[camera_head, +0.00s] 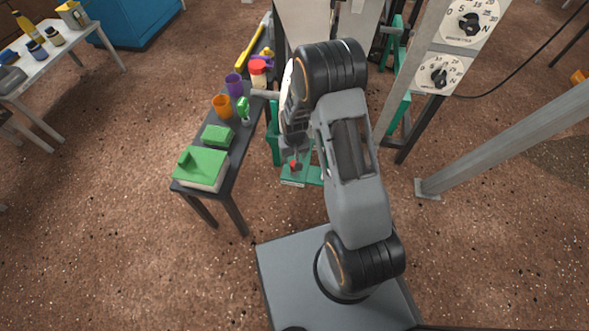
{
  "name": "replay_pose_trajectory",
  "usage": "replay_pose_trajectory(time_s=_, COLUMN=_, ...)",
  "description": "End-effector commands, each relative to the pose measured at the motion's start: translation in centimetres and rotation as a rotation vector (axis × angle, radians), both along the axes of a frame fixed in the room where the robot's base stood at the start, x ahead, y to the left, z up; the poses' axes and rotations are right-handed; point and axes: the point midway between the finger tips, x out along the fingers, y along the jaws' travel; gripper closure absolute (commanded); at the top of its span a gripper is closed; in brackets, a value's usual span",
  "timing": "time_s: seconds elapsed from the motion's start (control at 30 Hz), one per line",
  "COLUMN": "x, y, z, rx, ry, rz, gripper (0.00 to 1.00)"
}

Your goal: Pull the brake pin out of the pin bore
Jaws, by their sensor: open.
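My arm reaches forward from the grey base, and its end hangs over green machine parts in the middle of the view. My gripper (294,149) shows only in part below the wrist; it is open. A small red piece (296,166) sits just below it, close to a green bracket (292,181); it may be the brake pin's head, but it is too small to be sure. I cannot tell whether the gripper touches it. The pin bore is not visible, and my arm covers much of the machine behind.
A dark narrow bench (238,165) at left holds a green-covered block (203,168), a green box, an orange cup (222,105), a purple cup (234,84) and a red-lidded jar (258,73). A post with dials (440,73) and a slanted grey beam (510,140) stand at right.

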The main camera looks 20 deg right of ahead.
Motion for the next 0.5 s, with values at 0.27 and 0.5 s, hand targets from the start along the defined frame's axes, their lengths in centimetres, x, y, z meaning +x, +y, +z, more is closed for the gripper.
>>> replay_pose_trajectory(time_s=0.27, x=0.04, y=0.0, z=-1.12, rx=0.0, ry=-0.001, rz=0.0, gripper=0.4)
replay_pose_trajectory(time_s=0.5, x=0.03, y=0.0, z=-1.1, rx=0.0, ry=-0.001, rz=0.0, gripper=0.4)
